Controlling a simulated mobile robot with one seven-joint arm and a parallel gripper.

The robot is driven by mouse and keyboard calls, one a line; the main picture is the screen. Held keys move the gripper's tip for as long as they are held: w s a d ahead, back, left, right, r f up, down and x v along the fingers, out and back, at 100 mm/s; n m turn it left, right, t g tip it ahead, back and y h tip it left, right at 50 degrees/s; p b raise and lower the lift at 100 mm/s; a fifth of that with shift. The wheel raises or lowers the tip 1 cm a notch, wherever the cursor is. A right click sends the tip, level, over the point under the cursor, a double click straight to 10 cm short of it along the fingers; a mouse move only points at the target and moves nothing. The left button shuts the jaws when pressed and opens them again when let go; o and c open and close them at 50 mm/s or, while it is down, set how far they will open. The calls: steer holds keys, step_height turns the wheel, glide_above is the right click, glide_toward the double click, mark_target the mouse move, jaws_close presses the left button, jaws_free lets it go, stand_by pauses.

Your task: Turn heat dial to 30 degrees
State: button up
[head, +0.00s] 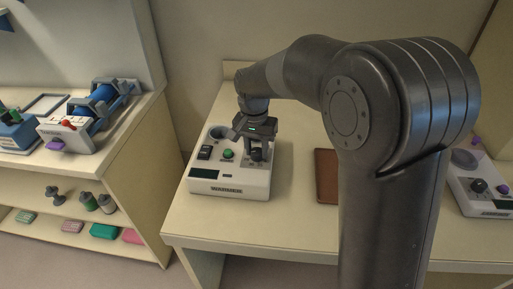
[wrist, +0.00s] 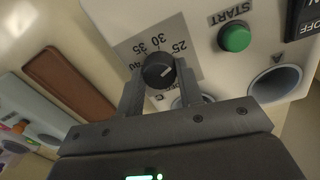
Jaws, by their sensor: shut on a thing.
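The heat dial, a black round knob (wrist: 158,70), sits on a grey scale plate (wrist: 128,50) in the wrist view. My gripper (wrist: 158,82) is shut on the knob, one finger on each side. In the head view my gripper (head: 257,147) reaches down onto the right part of the white device (head: 228,188), hiding most of the dial.
A green START button (wrist: 235,38), a black switch (head: 205,152) and a round well (head: 217,131) are on the same device. A brown pad (head: 326,175) lies right of it, then another white device (head: 484,205). A shelf (head: 110,180) with equipment stands left.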

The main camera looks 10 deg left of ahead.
mark_target(255, 151)
steer(key=shift+n, duration=0.3)
steer(key=n, duration=0.3)
steer(key=shift+n+t, duration=0.3)
steer(key=shift+n, duration=2.2)
steer(key=o, duration=1)
steer(key=shift+c, duration=0.2)
steer(key=shift+r, duration=0.1)
step_height(255, 151, up, 11)
steer(key=shift+s+a, duration=0.2)
steer(key=shift+f, duration=0.2)
